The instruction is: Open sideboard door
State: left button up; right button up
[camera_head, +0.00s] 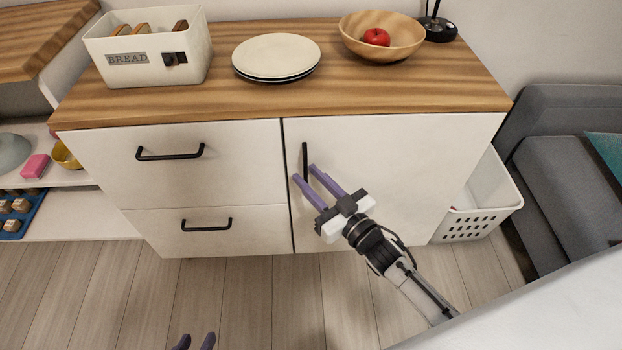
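The white sideboard door (390,160) is the right front panel under a wooden top and looks closed. Its black vertical handle (305,155) is near the door's left edge. My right gripper (304,174) is open at the handle's lower end. Its two purple fingers are apart, and the handle's lower part appears between their tips. I cannot tell whether they touch it.
Two drawers with black handles (170,153) are left of the door. On top stand a bread box (150,60), plates (276,56) and a wooden bowl (350,36) with a red apple (377,37). A white basket (480,220) and grey sofa (565,170) are at right. Floor in front is clear.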

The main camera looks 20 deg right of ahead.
grip_shut()
dwell(1.3)
